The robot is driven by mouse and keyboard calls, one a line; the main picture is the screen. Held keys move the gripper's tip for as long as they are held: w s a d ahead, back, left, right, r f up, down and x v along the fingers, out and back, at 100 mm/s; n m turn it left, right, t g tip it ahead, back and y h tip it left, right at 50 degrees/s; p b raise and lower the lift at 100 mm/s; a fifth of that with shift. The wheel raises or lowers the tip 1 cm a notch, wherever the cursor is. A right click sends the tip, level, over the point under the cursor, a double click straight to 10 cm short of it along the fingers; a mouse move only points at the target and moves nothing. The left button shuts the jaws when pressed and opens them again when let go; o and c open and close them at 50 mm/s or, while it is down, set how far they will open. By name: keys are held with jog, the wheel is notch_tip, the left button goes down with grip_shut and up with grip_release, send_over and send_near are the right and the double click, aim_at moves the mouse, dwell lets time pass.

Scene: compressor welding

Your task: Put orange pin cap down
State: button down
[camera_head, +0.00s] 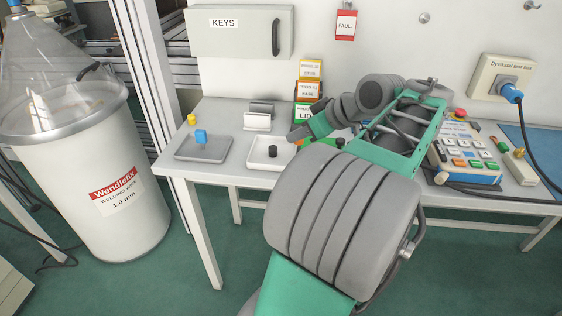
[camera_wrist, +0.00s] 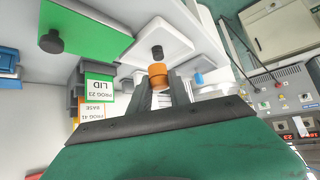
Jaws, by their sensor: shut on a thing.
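My gripper (camera_wrist: 166,92) is shut on the orange pin cap (camera_wrist: 158,76), which shows between its fingertips in the wrist view. In the wrist view a black pin (camera_wrist: 157,51) on the white tray (camera_wrist: 183,45) appears just beyond the cap. I cannot tell whether the cap touches anything.
A grey tray (camera_head: 188,153) with a blue cap (camera_head: 200,136) lies left, a yellow cap (camera_head: 191,119) behind it. A green plate (camera_wrist: 85,38) with a black knob (camera_wrist: 50,42) is near. Label cards (camera_head: 309,90) stand behind; a control box (camera_head: 468,160) is right.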

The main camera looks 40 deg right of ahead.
jog(key=x, duration=0.2)
jog(key=b+x, duration=0.1)
jog(key=x, duration=0.4)
jog(key=shift+s+a+f, duration=0.25)
jog(key=shift+f, duration=0.1)
jog(key=shift+w+f+b, duration=0.1)
jog(key=shift+f+b, duration=0.2)
jog(key=shift+f, duration=0.6)
jog(key=shift+w+f+b, duration=0.15)
jog(key=shift+f+b, duration=0.1)
jog(key=shift+f, duration=0.6)
jog(key=shift+f, duration=0.1)
jog(key=shift+f, duration=0.15)
jog(key=c, duration=1.2)
grip_release()
